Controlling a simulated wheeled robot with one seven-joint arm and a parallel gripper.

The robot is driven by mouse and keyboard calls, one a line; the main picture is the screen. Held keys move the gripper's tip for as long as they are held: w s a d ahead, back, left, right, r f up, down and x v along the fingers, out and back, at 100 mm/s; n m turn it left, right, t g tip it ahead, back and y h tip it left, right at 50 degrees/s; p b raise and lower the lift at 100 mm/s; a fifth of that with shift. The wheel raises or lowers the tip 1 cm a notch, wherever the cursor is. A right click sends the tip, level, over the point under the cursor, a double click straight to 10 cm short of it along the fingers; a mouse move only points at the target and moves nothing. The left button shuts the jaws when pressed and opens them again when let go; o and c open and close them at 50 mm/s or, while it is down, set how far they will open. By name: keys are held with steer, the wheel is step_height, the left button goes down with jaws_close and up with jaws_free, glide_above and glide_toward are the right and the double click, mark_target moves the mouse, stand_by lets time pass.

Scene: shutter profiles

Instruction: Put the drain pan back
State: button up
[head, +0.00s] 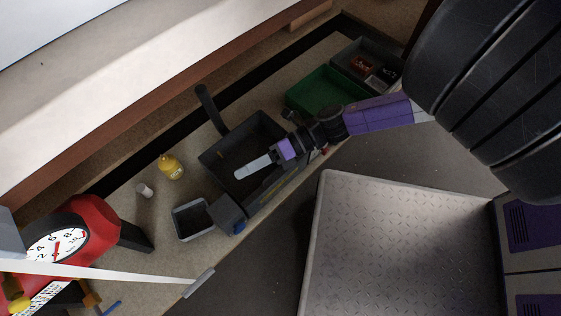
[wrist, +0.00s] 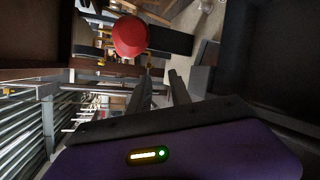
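A large dark open pan (head: 214,163) sits on the bench at the middle of the head view. A smaller grey-rimmed tray (head: 178,225) lies to its lower left. I cannot tell for sure which of these is the drain pan. My arm comes in from the upper right, and its purple wrist and a pale bar reach over the dark pan. In the wrist view my gripper (wrist: 162,78) has two dark fingers apart, with nothing visible between them. The fingertips are not clear in the head view.
A green tray (head: 312,92) and a grey bin (head: 345,58) stand at the back right. A yellow bottle (head: 171,167) and a small white cup (head: 145,190) stand left of the pan. A red dial device (head: 95,215) is at lower left; a red object (wrist: 130,36) shows in the wrist view.

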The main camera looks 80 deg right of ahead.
steer(key=s+a+r+m+t+h, duration=0.1)
steer(key=s+a+r+m+h, duration=0.3)
steer(key=m, duration=1.1)
steer(key=s+a+r+m+t+h, duration=0.1)
steer(key=s+a+r+m+h, duration=0.3)
steer(key=r+m, duration=0.6)
steer(key=s+a+m, duration=0.2)
steer(key=m, duration=0.3)
steer(key=shift+s+a+r+t+h, duration=0.25)
steer(key=shift+s+t+h, duration=0.05)
steer(key=shift+s+t, duration=0.1)
steer(key=shift+r, duration=0.1)
step_height(320, 180, up, 35)
steer(key=p, duration=3.5)
